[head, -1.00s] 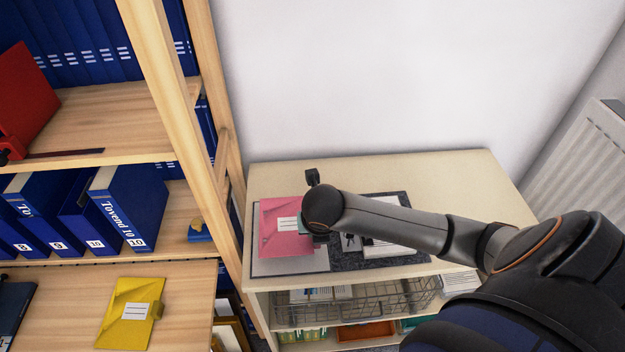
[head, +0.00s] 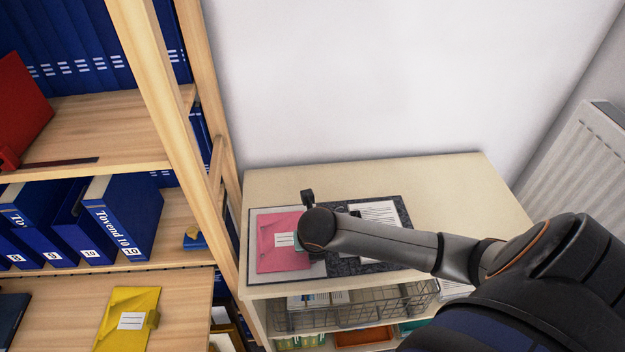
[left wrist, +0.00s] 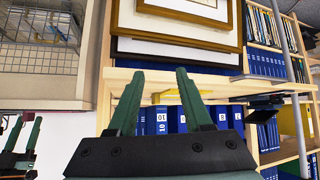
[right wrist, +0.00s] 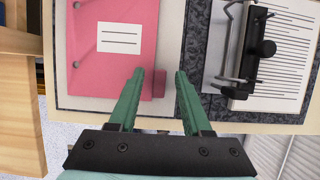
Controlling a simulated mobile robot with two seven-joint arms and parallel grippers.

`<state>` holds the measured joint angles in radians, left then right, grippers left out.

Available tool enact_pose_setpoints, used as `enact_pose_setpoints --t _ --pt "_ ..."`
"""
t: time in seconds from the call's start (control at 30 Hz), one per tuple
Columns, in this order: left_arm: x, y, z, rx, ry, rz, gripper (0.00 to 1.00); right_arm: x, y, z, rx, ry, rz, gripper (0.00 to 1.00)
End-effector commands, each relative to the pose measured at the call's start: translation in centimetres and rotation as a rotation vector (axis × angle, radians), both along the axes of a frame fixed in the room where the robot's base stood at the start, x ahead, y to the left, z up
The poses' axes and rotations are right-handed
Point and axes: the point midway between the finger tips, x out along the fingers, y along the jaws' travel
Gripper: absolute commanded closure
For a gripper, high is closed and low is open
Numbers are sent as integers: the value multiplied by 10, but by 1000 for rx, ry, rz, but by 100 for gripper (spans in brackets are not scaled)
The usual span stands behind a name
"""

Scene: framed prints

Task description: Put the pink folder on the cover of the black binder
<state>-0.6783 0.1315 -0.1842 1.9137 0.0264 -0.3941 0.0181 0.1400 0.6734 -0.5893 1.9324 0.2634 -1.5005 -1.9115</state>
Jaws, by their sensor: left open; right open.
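The black binder (head: 349,265) lies open on the low cabinet top, with a marbled dark border. Its left cover has a pale inner panel; its right half holds a ring mechanism (right wrist: 262,48) and white papers. The pink folder (head: 277,254) lies over the pale panel of the left cover, its white label up; it also shows in the right wrist view (right wrist: 112,68). My right gripper (right wrist: 160,72) is open, its fingers on either side of the folder's small pink tab, with gaps visible. My left gripper (left wrist: 158,73) is open and empty, away from the binder.
A wire basket (head: 350,308) sits on the shelf under the cabinet top (head: 440,185). The wooden shelving (head: 100,150) on the left holds blue binders, a red one and a yellow folder (head: 127,320). A radiator (head: 590,150) stands at right. The cabinet top's right side is clear.

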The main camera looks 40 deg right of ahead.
Motion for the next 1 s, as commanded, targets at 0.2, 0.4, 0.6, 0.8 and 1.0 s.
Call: enact_pose_setpoints --t 0.2,0.4,0.6,0.8,1.0 --pt "0 0 -1 0 -1 0 50 -2 2 9 -1 -3 1 51" --pt "0 0 -1 0 -1 0 50 -13 9 43 -1 -7 3 51" --pt "0 0 -1 0 -1 0 50 -27 18 82 -1 -7 3 51" --pt "0 0 -1 0 -1 0 50 -36 23 106 0 -2 2 51" --pt "0 0 -1 0 -1 0 50 -39 24 112 -1 0 0 51"
